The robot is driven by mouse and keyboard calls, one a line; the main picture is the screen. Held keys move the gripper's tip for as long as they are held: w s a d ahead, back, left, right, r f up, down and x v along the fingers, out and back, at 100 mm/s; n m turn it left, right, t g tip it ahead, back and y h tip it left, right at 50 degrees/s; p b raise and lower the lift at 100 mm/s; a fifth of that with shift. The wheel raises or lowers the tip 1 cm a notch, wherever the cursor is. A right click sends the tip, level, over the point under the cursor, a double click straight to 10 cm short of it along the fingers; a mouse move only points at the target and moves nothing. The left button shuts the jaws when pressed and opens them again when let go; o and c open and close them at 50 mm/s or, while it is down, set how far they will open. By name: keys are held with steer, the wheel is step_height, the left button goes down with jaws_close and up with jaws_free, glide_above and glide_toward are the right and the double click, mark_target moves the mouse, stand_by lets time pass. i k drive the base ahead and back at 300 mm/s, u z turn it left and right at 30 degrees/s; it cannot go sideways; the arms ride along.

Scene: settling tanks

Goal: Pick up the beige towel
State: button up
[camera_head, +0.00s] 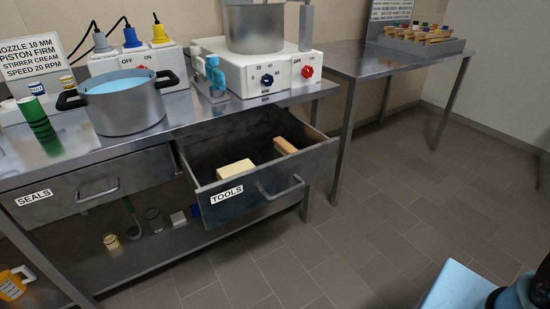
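A pale beige, block-like thing (235,169) lies inside the open drawer labelled TOOLS (275,186), near its front wall. It may be the beige towel, but I cannot tell cloth from a solid block at this size. Its lower part is hidden by the drawer's front. A smaller orange-tan piece (285,145) lies to its right in the same drawer, apart from it. My gripper is not in view.
On the metal bench above the drawer stand a pot (124,101) with pale blue contents, a white control unit (262,73) and a green cylinder (38,120). The SEALS drawer (95,185) is shut. Tiled floor (370,210) in front is clear.

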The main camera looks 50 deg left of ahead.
mark_target(229, 171)
steer(key=z, duration=0.4)
steer(key=k, duration=2.8)
steer(key=u, duration=1.55)
steer(key=i, duration=1)
